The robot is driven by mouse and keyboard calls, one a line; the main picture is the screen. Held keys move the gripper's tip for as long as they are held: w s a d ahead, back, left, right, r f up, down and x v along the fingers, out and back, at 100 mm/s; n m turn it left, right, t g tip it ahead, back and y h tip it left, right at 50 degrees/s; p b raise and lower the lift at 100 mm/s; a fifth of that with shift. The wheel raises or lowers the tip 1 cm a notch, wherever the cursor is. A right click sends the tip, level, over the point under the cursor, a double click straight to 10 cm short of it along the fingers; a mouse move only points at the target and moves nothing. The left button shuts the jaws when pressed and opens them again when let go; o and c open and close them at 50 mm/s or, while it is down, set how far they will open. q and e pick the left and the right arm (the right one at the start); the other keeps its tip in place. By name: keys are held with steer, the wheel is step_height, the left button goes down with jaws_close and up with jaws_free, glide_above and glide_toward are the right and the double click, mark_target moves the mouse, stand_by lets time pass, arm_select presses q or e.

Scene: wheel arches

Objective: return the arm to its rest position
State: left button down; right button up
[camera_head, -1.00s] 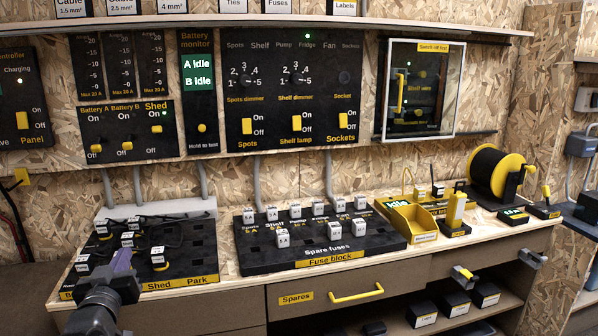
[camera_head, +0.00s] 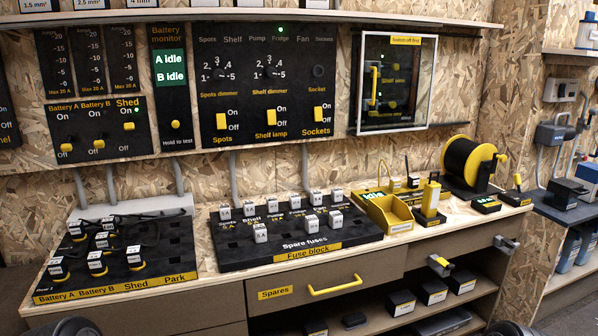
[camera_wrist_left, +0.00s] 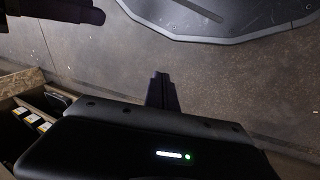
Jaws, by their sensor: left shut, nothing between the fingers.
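My left gripper (camera_wrist_left: 160,88) shows in the left wrist view. Its two dark fingers are together with nothing between them. It points out over bare brown floor (camera_wrist_left: 90,62), clear of the bench. In the head view only dark rounded parts, probably of my arms, show at the bottom edge, and no gripper fingers are seen there.
The bench carries a plug board (camera_head: 150,268), a fuse block (camera_head: 340,243), a yellow bin (camera_head: 395,222) and a cable reel (camera_head: 470,165). Below are a closed Spares drawer (camera_head: 380,298) and an open shelf with dark boxes. The wrist view shows labelled boxes (camera_wrist_left: 32,118) at left.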

arm_select(q)
steer(key=s+d+f+g, duration=0.1)
steer(key=s+d+f, duration=0.1)
steer(key=s, duration=0.2)
step_height(320, 180, up, 20)
steer(key=p, duration=2)
steer(key=shift+r, duration=0.25)
steer(key=shift+a, duration=0.1)
